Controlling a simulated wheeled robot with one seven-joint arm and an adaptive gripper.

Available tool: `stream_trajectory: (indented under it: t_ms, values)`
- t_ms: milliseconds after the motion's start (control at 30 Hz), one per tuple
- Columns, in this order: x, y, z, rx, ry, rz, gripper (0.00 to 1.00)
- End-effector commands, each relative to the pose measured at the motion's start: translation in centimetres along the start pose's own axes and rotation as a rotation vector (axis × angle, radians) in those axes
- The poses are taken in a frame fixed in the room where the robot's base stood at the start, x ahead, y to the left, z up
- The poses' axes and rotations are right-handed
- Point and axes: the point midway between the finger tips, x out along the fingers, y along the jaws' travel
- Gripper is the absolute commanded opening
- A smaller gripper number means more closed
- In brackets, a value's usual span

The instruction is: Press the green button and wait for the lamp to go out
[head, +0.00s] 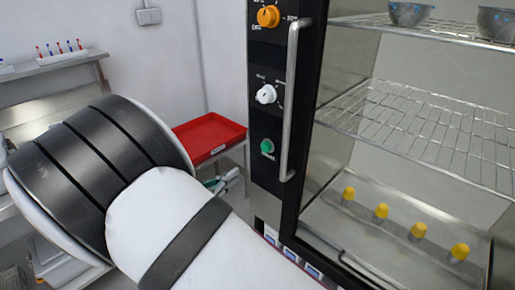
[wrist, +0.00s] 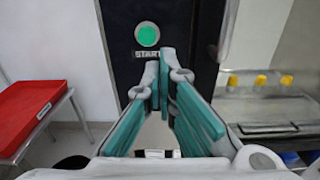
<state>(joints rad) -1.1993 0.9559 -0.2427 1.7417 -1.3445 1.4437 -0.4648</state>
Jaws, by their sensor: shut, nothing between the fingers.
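The round green button (head: 267,146) sits low on the black control panel, below a white knob and an orange knob. In the wrist view the green button (wrist: 147,35) has a START label under it. My gripper (head: 224,183) shows partly behind my arm in the head view, left of the panel and apart from it. In the wrist view my gripper (wrist: 166,62) is shut and empty, its teal-padded fingertips just below and right of the button. No gap to the panel can be measured. I cannot make out a lamp in either view.
The panel's machine has a vertical door handle (head: 291,100) close to the button. Behind glass are wire shelves (head: 410,125), metal bowls (head: 410,13) and several yellow-capped vials (head: 381,212). A red tray (head: 209,140) stands left of the panel. A tube rack (head: 62,55) is far left.

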Motion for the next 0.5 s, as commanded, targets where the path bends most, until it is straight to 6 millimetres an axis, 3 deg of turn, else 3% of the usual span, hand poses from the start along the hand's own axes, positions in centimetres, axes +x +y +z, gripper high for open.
stream_trajectory:
  t_ms: [500]
  values:
    - [-0.54, 0.81, -0.66, -0.021, -0.024, 0.031, 0.0]
